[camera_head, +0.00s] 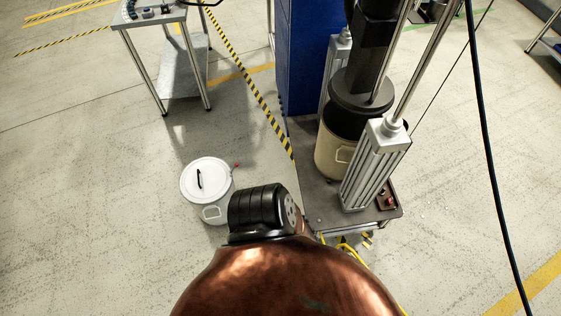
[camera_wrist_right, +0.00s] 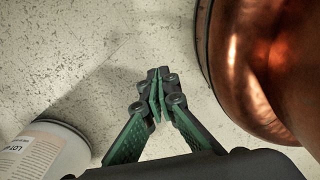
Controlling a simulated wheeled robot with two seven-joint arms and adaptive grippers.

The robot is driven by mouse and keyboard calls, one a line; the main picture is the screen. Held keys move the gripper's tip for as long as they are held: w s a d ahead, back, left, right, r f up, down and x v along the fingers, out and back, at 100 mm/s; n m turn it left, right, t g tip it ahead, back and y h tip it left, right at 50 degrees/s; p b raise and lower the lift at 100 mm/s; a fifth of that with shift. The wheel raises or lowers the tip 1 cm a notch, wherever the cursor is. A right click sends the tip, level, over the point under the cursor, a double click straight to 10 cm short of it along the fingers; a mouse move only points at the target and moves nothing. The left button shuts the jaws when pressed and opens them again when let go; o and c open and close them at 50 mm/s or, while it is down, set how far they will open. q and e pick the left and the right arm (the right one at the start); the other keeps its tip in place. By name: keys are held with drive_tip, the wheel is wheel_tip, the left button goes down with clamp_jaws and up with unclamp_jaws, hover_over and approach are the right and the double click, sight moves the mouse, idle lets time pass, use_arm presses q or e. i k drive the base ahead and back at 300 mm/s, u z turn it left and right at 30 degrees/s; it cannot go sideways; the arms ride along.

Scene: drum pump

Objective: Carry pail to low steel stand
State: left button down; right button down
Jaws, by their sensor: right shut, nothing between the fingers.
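The white pail (camera_head: 200,179) stands upright on the floor left of centre in the head view, with a lid, a dark handle on top and a wire bail at its side. In the right wrist view, a pale round container with a printed label (camera_wrist_right: 45,150) shows at the lower left, cut off by the edge; it looks like the pail. My right gripper (camera_wrist_right: 158,78) is shut and empty above bare floor, apart from that container. A steel-legged table with a lower shelf (camera_head: 187,68) stands at the upper left; I cannot tell if it is the low steel stand.
The drum pump's base plate (camera_head: 322,203) stands right of the pail, carrying a cream drum (camera_head: 331,153) and pneumatic cylinders (camera_head: 376,163). A blue column (camera_head: 300,60) is behind. A striped floor line (camera_head: 256,92) runs between table and pump. Floor left of the pail is clear.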

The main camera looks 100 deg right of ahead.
sight(345, 141)
drive_tip(key=i, duration=1)
drive_tip(key=z, duration=3.6)
